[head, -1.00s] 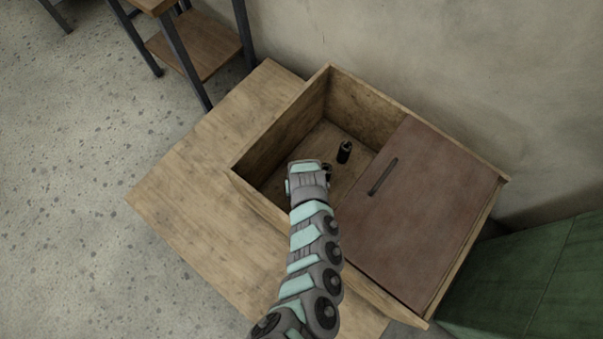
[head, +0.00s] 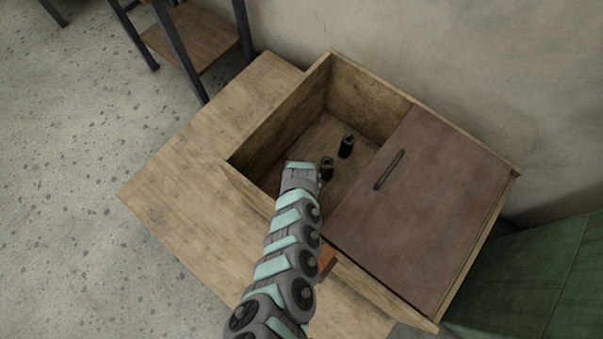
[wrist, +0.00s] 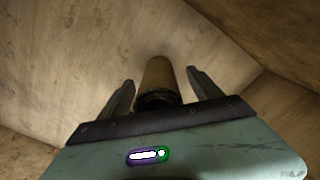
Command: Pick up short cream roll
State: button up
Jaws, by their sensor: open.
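In the wrist view a short cream or tan roll (wrist: 158,78) with a dark hollow end stands between the two fingers of my gripper (wrist: 161,88). The fingers are open, one on each side of the roll, with a gap showing on both sides. In the head view my gripper (head: 303,166) is down inside the open part of the wooden box, and my wrist hides the cream roll there. Two small dark cylinders, one at the back (head: 346,146) and one nearer (head: 326,168), stand just right of my gripper.
The wooden box (head: 262,135) has walls around the open part. A brown sliding lid (head: 425,205) with a dark handle covers its right part. The box stands on a wooden table (head: 180,180). A wall is behind, and a green cabinet (head: 530,280) stands at the right.

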notch_tip(320, 180, down, 2)
jog(key=shift+w+f+b, duration=0.1)
jog(key=shift+b, duration=0.4)
grip_shut()
dwell(0.4)
